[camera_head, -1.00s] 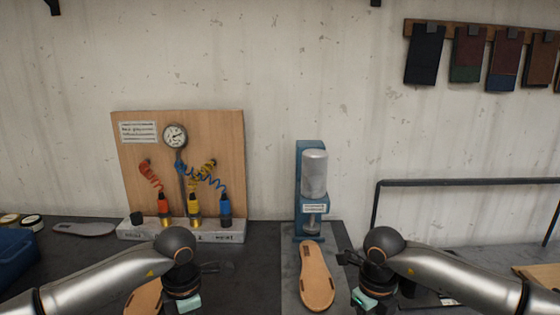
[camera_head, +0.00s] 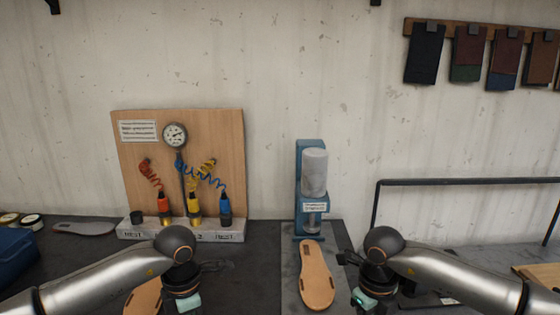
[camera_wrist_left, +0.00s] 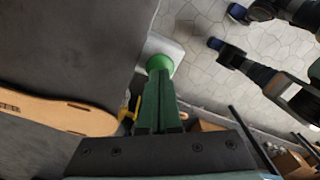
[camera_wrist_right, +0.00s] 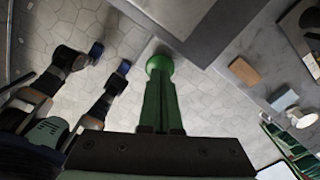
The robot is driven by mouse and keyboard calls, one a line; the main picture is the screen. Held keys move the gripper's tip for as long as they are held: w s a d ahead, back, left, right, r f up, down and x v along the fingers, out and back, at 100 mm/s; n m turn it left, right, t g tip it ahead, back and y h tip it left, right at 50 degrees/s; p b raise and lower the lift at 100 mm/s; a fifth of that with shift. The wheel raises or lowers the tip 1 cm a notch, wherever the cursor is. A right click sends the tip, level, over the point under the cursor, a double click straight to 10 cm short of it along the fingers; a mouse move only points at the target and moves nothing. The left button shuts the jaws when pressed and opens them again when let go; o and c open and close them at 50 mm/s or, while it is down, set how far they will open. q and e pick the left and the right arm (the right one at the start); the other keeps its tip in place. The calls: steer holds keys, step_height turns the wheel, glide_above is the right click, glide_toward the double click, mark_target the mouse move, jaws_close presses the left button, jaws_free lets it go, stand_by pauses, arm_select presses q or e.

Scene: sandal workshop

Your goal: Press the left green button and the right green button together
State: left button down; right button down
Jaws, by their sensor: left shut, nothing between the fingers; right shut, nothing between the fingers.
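The left green button (camera_wrist_left: 160,63) is a round green cap on a pale base at the bench edge in the left wrist view. My left gripper (camera_wrist_left: 159,78) is shut and empty, its fingertips lined up over the cap and partly covering it. The right green button (camera_wrist_right: 159,63) is a similar cap at the bench edge in the right wrist view. My right gripper (camera_wrist_right: 159,80) is shut and empty, its fingertips also at the cap. I cannot tell whether either gripper touches its button or whether a button is pressed down. The head view shows neither button.
A tan sole (camera_head: 316,276) lies before a blue press (camera_head: 311,190). A gauge board (camera_head: 228,145) with coloured hoses stands at the back left. A blue bin (camera_head: 15,255) is at far left. Tiled floor (camera_wrist_left: 205,70) lies beyond the bench edge.

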arm_select(q)
steer(key=shift+f+b, duration=0.4)
steer(key=shift+f, duration=0.25)
arm_select(e)
steer(key=shift+f, duration=0.45)
arm_select(q)
steer(key=shift+r, duration=0.15)
stand_by(0.9)
arm_select(e)
steer(key=shift+f, duration=0.15)
steer(key=shift+r, duration=0.2)
stand_by(0.6)
steer(key=shift+f, duration=0.1)
stand_by(0.5)
arm_select(q)
steer(key=shift+f, duration=0.5)
arm_select(e)
steer(key=shift+f, duration=0.35)
stand_by(2.3)
